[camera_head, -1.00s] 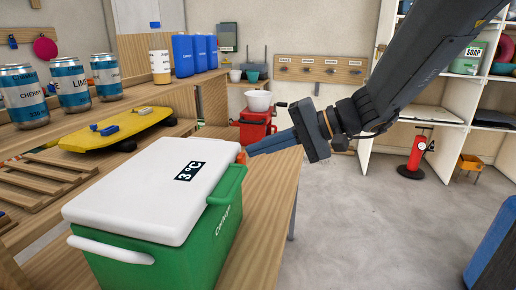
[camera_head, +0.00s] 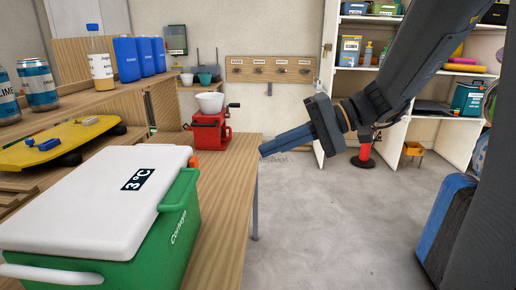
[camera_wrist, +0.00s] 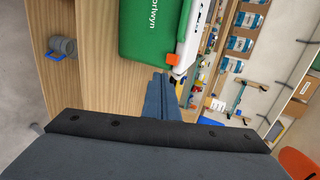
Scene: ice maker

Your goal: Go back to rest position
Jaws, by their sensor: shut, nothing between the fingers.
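My gripper (camera_head: 262,151) is shut and empty, its blue fingers pressed together. In the head view it hangs in the air right of the green cooler (camera_head: 180,226), over the right edge of the wooden table. The cooler has a white lid (camera_head: 95,195), which is closed and reads 3°C. In the wrist view my gripper (camera_wrist: 158,78) shows from behind, with the green cooler (camera_wrist: 150,28) and its orange latch (camera_wrist: 172,59) beyond the fingertips. The fingers are apart from the cooler.
The wooden table (camera_head: 225,185) runs under the cooler. A red machine with a white bowl (camera_head: 210,128) stands at its far end. Cans (camera_head: 38,85) and a yellow skateboard (camera_head: 60,146) are on the left. A red pump (camera_head: 365,153) stands by the shelves.

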